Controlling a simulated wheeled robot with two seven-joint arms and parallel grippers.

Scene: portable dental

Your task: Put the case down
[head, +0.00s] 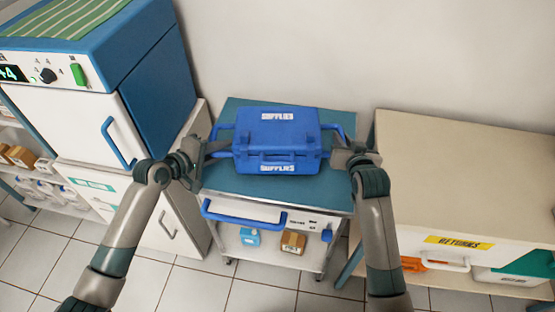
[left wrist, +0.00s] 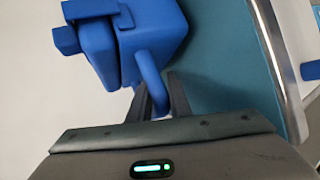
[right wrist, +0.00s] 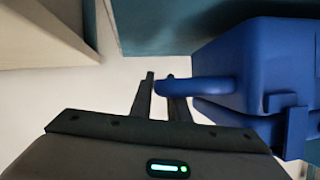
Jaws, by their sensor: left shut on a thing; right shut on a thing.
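The blue case (head: 277,140), with "SUPPLIES" labels, is at the teal top of the small cart (head: 230,182). It looks level, and I cannot tell whether it touches the top. My left gripper (head: 214,148) is shut on the case's left side handle, and the case also shows in the left wrist view (left wrist: 130,40). My right gripper (head: 343,150) is shut on the right side handle, and the case shows in the right wrist view (right wrist: 260,65). The fingers (left wrist: 160,100) straddle the handle bar in the left wrist view, as do those in the right wrist view (right wrist: 160,92).
A blue-and-white cabinet unit (head: 90,110) stands to the left. A beige counter (head: 460,180) with a "RETURNS" label stands to the right. The cart has a front handle (head: 245,217) and a lower shelf with a cardboard box (head: 293,242) and a blue container (head: 250,237). A wall is behind.

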